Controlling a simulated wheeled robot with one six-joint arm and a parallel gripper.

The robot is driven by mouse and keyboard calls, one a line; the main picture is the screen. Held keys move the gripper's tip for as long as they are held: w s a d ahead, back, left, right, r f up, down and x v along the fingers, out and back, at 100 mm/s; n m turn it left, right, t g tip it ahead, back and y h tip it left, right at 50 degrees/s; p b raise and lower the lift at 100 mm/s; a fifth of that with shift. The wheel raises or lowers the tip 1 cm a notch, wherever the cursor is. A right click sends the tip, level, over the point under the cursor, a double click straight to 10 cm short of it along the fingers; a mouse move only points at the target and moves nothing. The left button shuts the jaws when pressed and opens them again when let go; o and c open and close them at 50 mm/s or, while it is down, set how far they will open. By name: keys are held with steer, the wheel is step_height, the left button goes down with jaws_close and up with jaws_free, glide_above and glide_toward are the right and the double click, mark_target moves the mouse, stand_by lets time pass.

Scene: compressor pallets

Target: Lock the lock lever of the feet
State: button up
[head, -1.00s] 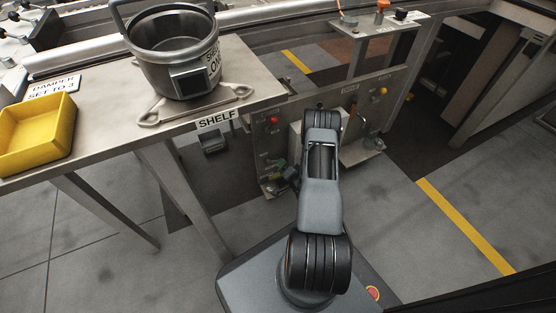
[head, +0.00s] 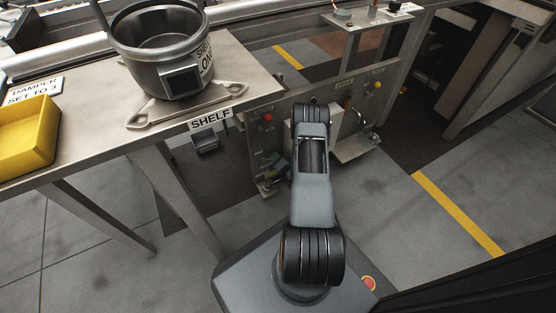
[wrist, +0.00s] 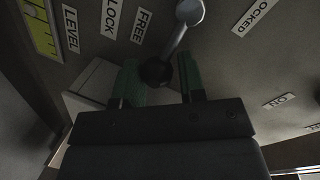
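In the wrist view, a metal lever (wrist: 179,40) with a dark ball knob (wrist: 155,72) slants down and left from its round pivot. The knob end is on the side of the FREE label (wrist: 142,26); the LOCKED label (wrist: 254,14), cut by the frame edge, is right of the pivot. My gripper (wrist: 160,82) has green fingers standing apart, with the knob between them in the picture, nearer the left finger. I cannot tell whether they touch. In the head view my arm hides the gripper and lever in front of the upright panel (head: 343,88).
A metal shelf table (head: 240,65) stands left, holding a steel pot (head: 190,50) and a yellow tray (head: 25,135). The panel carries a red knob (head: 267,118) and a yellow knob (head: 377,85). The floor (head: 380,220) at right is clear, crossed by a yellow line.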

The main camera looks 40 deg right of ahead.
steer(key=shift+s+f, duration=0.1)
steer(key=shift+f, duration=0.1)
steer(key=shift+c, duration=1.3)
steer(key=shift+s+r+n, duration=0.1)
steer(key=shift+r+n, duration=0.05)
steer(key=shift+n, duration=0.15)
steer(key=r+n+h, duration=0.1)
steer(key=n, duration=0.1)
steer(key=a+r+n+h, duration=0.1)
steer(key=n, duration=0.2)
steer(key=a+r+n+h, duration=0.1)
steer(key=n, duration=0.2)
steer(key=shift+a+r, duration=0.2)
steer(key=shift+r, duration=0.05)
steer(key=shift+w+a+r+n+t, duration=0.1)
steer(key=shift+a+r+n+t, duration=0.2)
steer(key=shift+n, duration=0.45)
steer(key=shift+w+a+r+n, duration=0.1)
steer(key=shift+a+n, duration=0.25)
steer(key=shift+n, duration=0.4)
steer(key=shift+h, duration=0.3)
